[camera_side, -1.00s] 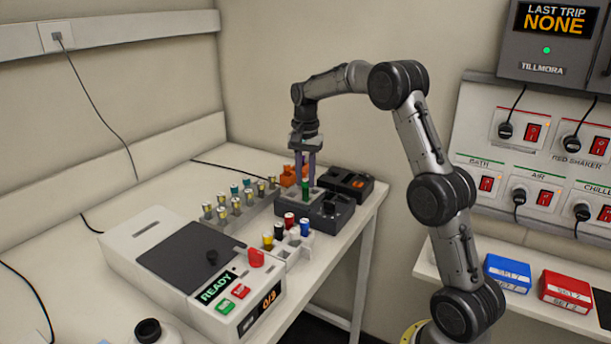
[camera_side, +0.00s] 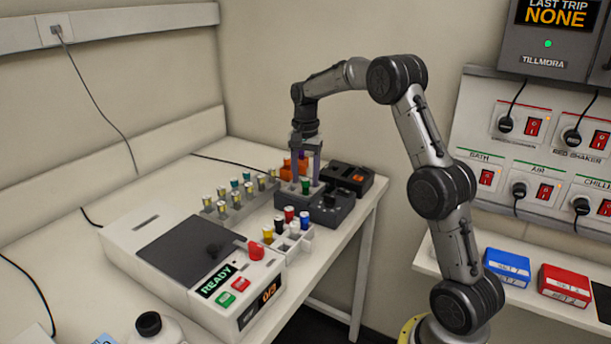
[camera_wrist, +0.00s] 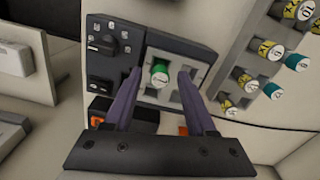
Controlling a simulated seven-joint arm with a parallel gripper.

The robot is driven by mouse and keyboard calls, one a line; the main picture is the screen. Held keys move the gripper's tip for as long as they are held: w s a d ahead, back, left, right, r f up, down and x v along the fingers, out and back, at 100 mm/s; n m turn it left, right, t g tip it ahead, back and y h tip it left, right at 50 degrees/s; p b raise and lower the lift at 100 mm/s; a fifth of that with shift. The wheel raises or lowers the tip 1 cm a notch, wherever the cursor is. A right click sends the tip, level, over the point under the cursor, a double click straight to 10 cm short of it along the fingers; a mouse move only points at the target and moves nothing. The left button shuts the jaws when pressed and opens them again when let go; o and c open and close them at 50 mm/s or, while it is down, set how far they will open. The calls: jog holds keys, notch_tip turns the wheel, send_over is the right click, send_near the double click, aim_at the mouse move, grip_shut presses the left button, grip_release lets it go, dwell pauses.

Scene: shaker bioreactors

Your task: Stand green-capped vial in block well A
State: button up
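The green-capped vial (camera_side: 305,186) stands upright in a well of the grey block (camera_side: 286,197) at the back right of the bench. In the wrist view its green cap (camera_wrist: 160,75) shows between my fingers, with a gap on each side. My gripper (camera_side: 306,178) points down over the block, open, its two purple fingers either side of the vial. The grey block also shows in the wrist view (camera_wrist: 170,56). The well's letter cannot be read, and the vial's lower part is hidden in the block.
A dark dial unit (camera_side: 332,208) adjoins the block. An orange piece (camera_side: 286,168) and another dark unit (camera_side: 351,180) are behind. A rack of several vials (camera_side: 236,214) is left; a white rack with colored caps (camera_side: 305,243) is in front, beside the READY machine (camera_side: 190,255).

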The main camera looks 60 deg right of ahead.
aim_at(305, 179)
dwell(0.5)
jog(key=shift+r, duration=3.55)
jog(key=shift+a, duration=0.1)
jog(key=s+a+r+n+t, duration=0.2)
jog(key=s+a+r, duration=0.1)
jog(key=a+r, duration=0.55)
jog(key=s+a+r+n+t, duration=0.2)
jog(key=s+a+r+n, duration=0.15)
jog(key=s+a, duration=0.55)
jog(key=s+a+f+n, duration=0.2)
jog(key=s+f+n, duration=0.3)
jog(key=s, duration=0.2)
jog(key=s+a+f+n+t, duration=0.1)
jog(key=s+a+f+n, duration=0.2)
jog(key=s+f+n, duration=0.2)
jog(key=s+f, duration=0.1)
jog(key=s, duration=0.2)
jog(key=shift+s+f+t, duration=0.2)
jog(key=shift+s+t, duration=0.1)
